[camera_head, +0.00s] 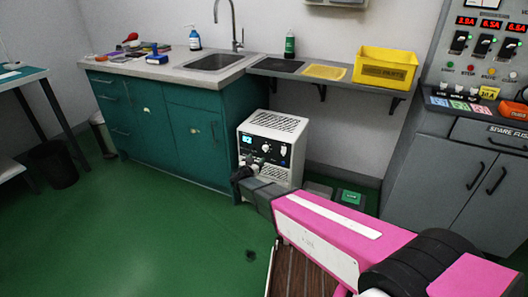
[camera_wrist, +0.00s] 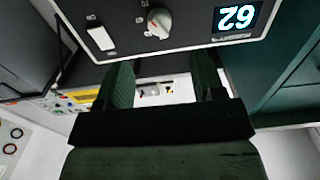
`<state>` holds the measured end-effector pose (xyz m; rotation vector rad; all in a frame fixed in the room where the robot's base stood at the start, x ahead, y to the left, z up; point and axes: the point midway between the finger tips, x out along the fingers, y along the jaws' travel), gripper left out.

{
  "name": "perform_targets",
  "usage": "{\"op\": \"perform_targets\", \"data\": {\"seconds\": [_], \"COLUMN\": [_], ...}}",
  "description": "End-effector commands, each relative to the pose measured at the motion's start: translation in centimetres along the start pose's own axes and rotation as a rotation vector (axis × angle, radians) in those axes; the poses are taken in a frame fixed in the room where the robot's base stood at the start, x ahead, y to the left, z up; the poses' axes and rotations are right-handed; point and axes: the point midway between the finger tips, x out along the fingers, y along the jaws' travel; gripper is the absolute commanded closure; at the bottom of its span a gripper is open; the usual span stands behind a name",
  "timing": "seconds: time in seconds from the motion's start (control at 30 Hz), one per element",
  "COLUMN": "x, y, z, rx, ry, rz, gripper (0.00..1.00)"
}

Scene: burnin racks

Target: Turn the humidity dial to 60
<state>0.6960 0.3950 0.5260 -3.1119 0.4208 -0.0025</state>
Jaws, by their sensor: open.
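The white vented unit (camera_head: 272,140) stands on the floor at the end of the teal cabinet. Its dark panel carries a lit display (camera_head: 247,139), a round dial (camera_head: 266,147) and a switch. In the wrist view, turned upside down, the pale grey dial (camera_wrist: 159,22) lies between a white rocker switch (camera_wrist: 100,37) and the display (camera_wrist: 237,17), which seems to read 29 upright. The dial's setting is too small to tell. My gripper (camera_wrist: 162,68) is open and empty, its fingertips just below the dial in the picture, apparently not around it. The head view shows my gripper (camera_head: 240,177) at the unit's lower front.
The teal cabinet (camera_head: 180,140) with a sink stands left of the unit. A shelf (camera_head: 305,76) with a yellow bin (camera_head: 384,68) hangs behind it. Grey cabinets (camera_head: 440,165) stand at right. A green-topped box (camera_head: 350,198) lies right of the unit.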

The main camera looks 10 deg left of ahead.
Motion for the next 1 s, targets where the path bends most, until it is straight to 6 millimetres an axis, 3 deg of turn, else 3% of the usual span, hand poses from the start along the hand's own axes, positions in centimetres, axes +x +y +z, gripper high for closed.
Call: {"op": "perform_targets", "data": {"seconds": [0.3, 0.5, 0.97, 1.0], "x": [5.9, 8.4, 9.4, 9.4], "y": [0.0, 0.1, 0.1, 0.1], "z": [0.1, 0.1, 0.0, 0.0], "rx": [-0.001, -0.001, -0.002, -0.002], "ry": [0.0, -0.001, -0.001, -0.001], "rz": [0.004, 0.004, 0.003, 0.003], "gripper": [0.38, 0.38, 0.38, 0.47]}}
